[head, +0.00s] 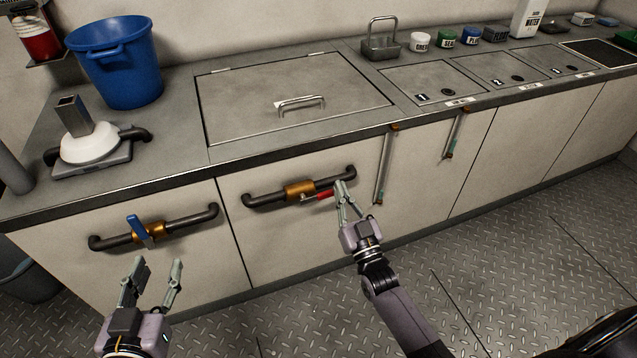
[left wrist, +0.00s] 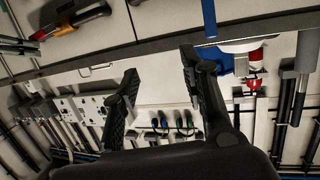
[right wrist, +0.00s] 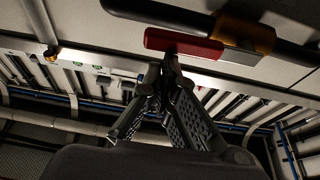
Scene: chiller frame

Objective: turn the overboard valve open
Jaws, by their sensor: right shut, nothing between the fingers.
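Two pipe valves are on the cabinet front; I see no label saying which is the overboard one. The right valve has a brass body (head: 299,189) and a red lever (head: 322,195) lying roughly along its dark pipe. The left valve has a brass body (head: 153,231) and a blue lever (head: 138,229) set across its pipe. My right gripper (head: 341,186) is shut and empty by the red lever's free end. In the right wrist view the lever (right wrist: 183,44) is just beyond the fingertips; contact is unclear. My left gripper (head: 158,264) is open and empty below the blue-levered valve.
The worktop (head: 170,120) carries a blue bucket (head: 117,70) and a white-based fitting with a square metal tube (head: 90,140). A lid with a handle (head: 300,104) is set into it. Two hanging metal bars (head: 384,165) are right of the red-levered valve. The plated floor is clear in front.

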